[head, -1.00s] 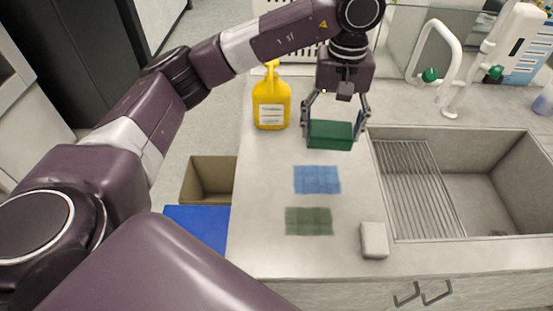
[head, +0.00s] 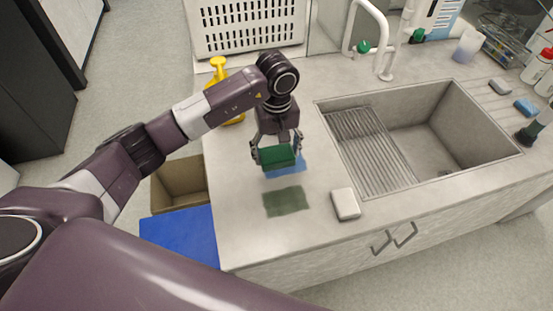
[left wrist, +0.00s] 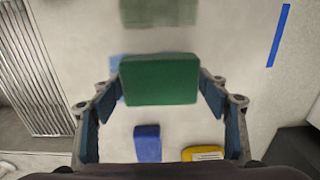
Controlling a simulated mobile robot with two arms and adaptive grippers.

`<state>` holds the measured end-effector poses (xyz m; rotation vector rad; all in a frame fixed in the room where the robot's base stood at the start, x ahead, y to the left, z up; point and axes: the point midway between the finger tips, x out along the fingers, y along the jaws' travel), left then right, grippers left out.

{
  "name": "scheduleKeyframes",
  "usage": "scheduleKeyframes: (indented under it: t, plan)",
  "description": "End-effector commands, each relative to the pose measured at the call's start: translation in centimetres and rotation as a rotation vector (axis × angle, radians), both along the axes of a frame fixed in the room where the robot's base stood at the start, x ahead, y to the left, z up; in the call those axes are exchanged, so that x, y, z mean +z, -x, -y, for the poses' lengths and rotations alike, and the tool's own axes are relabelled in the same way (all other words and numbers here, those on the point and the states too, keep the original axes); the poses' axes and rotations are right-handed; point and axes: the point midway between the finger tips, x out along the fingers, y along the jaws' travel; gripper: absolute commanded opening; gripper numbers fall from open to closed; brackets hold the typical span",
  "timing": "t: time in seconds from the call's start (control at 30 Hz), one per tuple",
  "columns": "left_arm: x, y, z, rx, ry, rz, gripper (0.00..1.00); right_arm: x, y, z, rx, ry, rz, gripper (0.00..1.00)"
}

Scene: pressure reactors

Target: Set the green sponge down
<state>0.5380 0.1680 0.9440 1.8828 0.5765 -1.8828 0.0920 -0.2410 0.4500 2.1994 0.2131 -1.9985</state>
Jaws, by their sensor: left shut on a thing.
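The green sponge (head: 277,155) is a dark green block. My left gripper (head: 276,146) is shut on it, with one finger on each side. The sponge is held over the blue cloth-like patch (head: 291,168) on the counter and hides part of it; I cannot tell the gap beneath. In the left wrist view the sponge (left wrist: 160,82) sits level between the fingers of my left gripper (left wrist: 160,75). The green patch (head: 286,201) lies flat on the counter, nearer than the blue one. My right gripper is not in view.
A white block (head: 345,204) lies right of the green patch. The sink (head: 455,130) with its ribbed drainer is to the right. A yellow bottle (head: 218,68) stands behind my arm. A cardboard box (head: 180,183) and blue lid (head: 180,236) are left of the counter.

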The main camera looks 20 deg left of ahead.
Motion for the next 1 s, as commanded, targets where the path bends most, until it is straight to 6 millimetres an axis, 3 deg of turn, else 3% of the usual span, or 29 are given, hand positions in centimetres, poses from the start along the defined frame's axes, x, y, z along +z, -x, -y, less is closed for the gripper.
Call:
scheduleKeyframes:
  t: [0.23, 0.47, 0.87, 0.9, 1.0]
  plan:
    - [-1.8, 0.0, 0.0, 0.0, 0.002, -0.002, 0.52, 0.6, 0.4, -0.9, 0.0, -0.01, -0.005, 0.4]
    - [-5.0, 0.1, 0.0, 0.0, 0.002, -0.002, 0.52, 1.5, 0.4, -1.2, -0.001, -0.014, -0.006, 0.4]
    - [-5.7, -0.1, 0.0, -0.001, 0.0, 0.001, 0.52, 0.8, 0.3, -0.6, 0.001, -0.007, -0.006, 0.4]
    - [-5.6, -0.1, 0.0, -0.001, 0.001, 0.001, 0.71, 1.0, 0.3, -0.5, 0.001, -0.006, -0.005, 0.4]
    - [-5.5, 0.0, 0.0, -0.001, 0.001, 0.001, 0.82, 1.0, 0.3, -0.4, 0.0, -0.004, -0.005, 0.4]
